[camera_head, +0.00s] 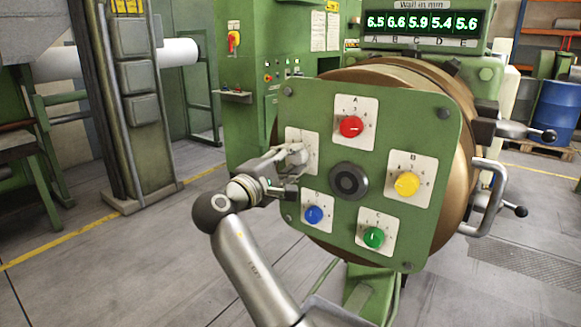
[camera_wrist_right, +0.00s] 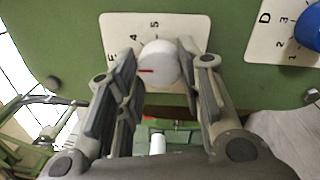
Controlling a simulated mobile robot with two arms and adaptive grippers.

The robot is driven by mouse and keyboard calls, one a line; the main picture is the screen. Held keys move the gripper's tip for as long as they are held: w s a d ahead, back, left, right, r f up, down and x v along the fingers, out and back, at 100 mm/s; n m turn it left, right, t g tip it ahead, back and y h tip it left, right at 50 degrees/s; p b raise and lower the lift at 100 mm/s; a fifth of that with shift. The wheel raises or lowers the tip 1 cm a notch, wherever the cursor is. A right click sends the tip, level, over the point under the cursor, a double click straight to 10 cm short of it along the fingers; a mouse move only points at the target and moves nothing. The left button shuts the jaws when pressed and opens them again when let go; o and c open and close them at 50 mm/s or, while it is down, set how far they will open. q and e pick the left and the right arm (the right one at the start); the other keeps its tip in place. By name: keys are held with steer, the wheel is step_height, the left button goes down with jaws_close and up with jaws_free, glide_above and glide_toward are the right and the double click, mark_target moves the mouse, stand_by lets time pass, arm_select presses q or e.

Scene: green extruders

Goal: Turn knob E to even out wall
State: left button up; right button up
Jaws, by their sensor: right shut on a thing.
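Knob E is a white round knob with a red pointer line, on a white dial plate (camera_head: 303,138) at the left of the green panel (camera_head: 330,100). In the right wrist view knob E (camera_wrist_right: 158,66) sits between the two fingers, its red line aimed left. My right gripper (camera_head: 292,158) is shut on knob E and hides part of it in the head view. The same right gripper (camera_wrist_right: 160,72) fills the wrist view. The wall display (camera_head: 420,22) reads 6.5, 6.6, 5.9, 5.4, 5.6 above letters A to E. My left gripper is not in view.
The panel also carries red knob A (camera_head: 351,127), yellow knob B (camera_head: 406,184), green knob C (camera_head: 373,237), blue knob D (camera_head: 313,214) and a black centre hub (camera_head: 348,181). Metal handles (camera_head: 488,190) stick out at the right.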

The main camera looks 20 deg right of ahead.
stand_by(0.5)
steer(key=o, duration=1)
steer(key=shift+o, duration=0.2)
steer(key=shift+r, duration=0.1)
